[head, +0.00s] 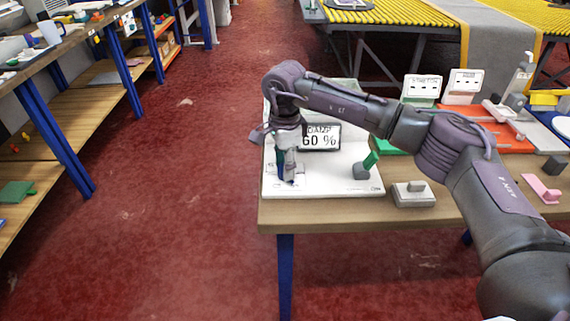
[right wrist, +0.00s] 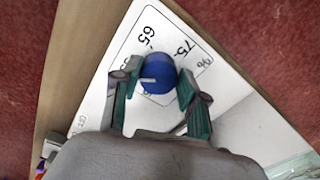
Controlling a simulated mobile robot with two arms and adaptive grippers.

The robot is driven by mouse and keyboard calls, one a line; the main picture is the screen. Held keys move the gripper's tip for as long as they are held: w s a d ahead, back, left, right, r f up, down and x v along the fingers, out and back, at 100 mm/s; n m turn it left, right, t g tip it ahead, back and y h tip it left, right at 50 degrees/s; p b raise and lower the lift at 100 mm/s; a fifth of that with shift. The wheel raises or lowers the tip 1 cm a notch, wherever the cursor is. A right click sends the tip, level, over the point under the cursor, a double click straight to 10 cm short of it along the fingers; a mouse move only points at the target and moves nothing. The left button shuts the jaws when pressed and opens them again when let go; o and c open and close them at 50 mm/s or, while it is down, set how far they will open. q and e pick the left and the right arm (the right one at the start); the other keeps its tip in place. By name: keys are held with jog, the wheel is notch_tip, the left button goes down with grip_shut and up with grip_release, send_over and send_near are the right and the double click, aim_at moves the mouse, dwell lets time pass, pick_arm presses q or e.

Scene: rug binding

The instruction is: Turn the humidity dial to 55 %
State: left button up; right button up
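The blue humidity dial (right wrist: 157,73) sits on a white panel with printed numbers, among them 65 and 75, in the right wrist view. A short white mark shows on the dial's left part. My right gripper (right wrist: 159,70) has one finger on each side of the dial, and both fingertips appear to meet its edges. In the head view my right gripper (head: 288,178) points down at the left part of the white panel (head: 330,186) and hides most of the dial. My left gripper is out of view.
A green lever with a grey block (head: 362,171) stands at the panel's right side. A grey-white block (head: 413,194) lies right of the panel on the wooden table (head: 300,214). Orange trays and white cards crowd the table's right. Red floor is clear at left.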

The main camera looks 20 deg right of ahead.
jog(key=o, duration=0.3)
notch_tip(320, 180, up, 12)
dwell(0.6)
jog(key=shift+f, duration=0.1)
